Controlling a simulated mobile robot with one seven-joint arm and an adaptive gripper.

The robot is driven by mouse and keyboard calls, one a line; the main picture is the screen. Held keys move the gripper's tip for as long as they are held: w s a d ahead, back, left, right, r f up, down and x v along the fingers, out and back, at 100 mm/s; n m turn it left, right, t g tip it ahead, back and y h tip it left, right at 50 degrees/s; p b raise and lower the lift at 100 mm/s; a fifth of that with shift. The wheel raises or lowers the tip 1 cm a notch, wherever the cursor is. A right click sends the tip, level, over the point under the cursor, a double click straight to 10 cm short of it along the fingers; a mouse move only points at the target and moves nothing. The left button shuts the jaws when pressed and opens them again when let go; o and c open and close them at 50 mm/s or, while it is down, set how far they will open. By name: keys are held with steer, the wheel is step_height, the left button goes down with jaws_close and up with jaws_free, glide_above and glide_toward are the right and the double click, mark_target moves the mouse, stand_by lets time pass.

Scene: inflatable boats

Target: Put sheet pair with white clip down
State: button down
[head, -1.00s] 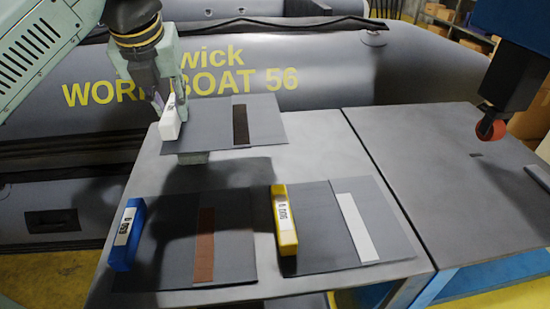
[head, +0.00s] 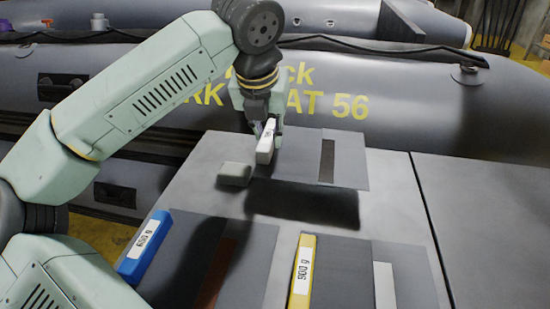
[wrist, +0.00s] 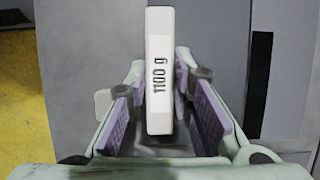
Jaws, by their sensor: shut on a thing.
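My gripper (head: 265,128) is shut on the white clip (head: 266,142), which sits on the left edge of a grey sheet pair (head: 345,165) with a dark strip (head: 327,160). The sheet pair is held above the table (head: 215,155), with its dark shadow below and in front of it. In the wrist view the white clip (wrist: 160,60) reads "1100 g" and stands between the purple finger pads of my gripper (wrist: 163,112). The sheet pair (wrist: 215,60) spreads to the right there. Its underside is hidden.
A small grey block (head: 235,174) lies on the table left of the sheet pair. In front lie a sheet pair with a blue clip (head: 144,248) and one with a yellow clip (head: 302,275). A second table (head: 490,220) on the right looks bare. An inflatable boat (head: 420,100) stands behind.

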steer(key=shift+f, duration=2.5)
steer(key=c, duration=1.4)
jaws_free()
steer(key=shift+r+p, duration=0.1)
steer(key=shift+p, duration=0.2)
